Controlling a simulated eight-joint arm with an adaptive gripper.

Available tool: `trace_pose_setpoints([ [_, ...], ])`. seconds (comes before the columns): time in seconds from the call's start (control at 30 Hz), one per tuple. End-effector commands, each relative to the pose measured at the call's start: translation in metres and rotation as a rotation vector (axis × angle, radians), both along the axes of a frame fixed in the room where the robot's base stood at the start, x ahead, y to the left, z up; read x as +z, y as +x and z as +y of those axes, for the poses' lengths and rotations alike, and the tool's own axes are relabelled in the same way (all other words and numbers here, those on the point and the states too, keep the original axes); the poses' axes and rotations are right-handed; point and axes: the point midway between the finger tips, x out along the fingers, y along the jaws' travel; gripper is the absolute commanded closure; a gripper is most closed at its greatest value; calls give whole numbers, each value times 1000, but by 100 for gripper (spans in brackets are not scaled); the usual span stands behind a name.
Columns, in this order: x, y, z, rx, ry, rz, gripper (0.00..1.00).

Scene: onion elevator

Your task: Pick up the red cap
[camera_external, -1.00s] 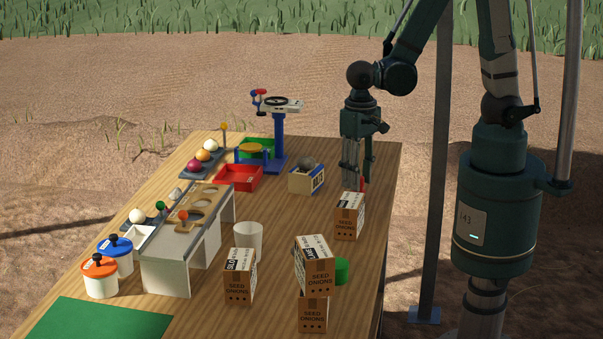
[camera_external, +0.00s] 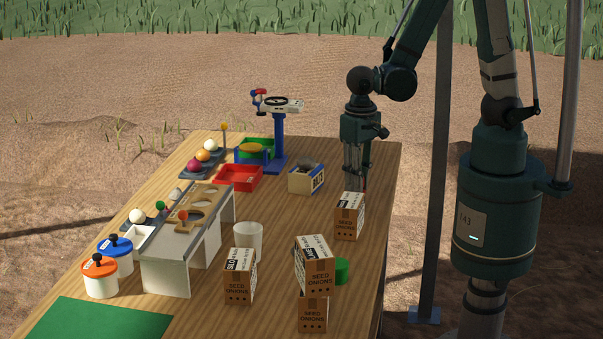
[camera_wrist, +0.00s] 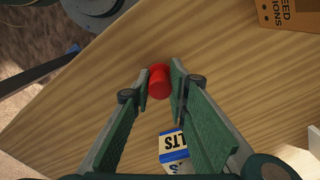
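The red cap (camera_wrist: 158,82) is a small red cylinder in the wrist view, between the tips of my gripper (camera_wrist: 159,84). The two fingertips sit close against its left and right sides, with no clear gap. In the external view my gripper (camera_external: 354,186) points straight down at the table's right rear part, behind a seed onion box. I cannot tell whether the cap is clear of the table.
A seed onion box (camera_external: 348,217) stands just in front of my gripper. A box marked "LTS" (camera_wrist: 173,146), cream and blue, lies to its left in the external view (camera_external: 300,181). The table's right edge is close by. Bare wood lies between these.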

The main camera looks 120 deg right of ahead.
Motion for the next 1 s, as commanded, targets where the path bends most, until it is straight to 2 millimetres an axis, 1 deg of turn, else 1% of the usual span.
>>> trace_pose_setpoints([
  [0.03,0,0,0,0,0,0,90],
  [0.07,0,0,0,0,0,0,92],
  [0.4,0,0,0,0,0,0,92],
  [0.57,4,0,0,0,0,0,92],
  [0.77,16,0,0,0,0,0,92],
  [1.0,40,0,0,0,0,0,92],
])
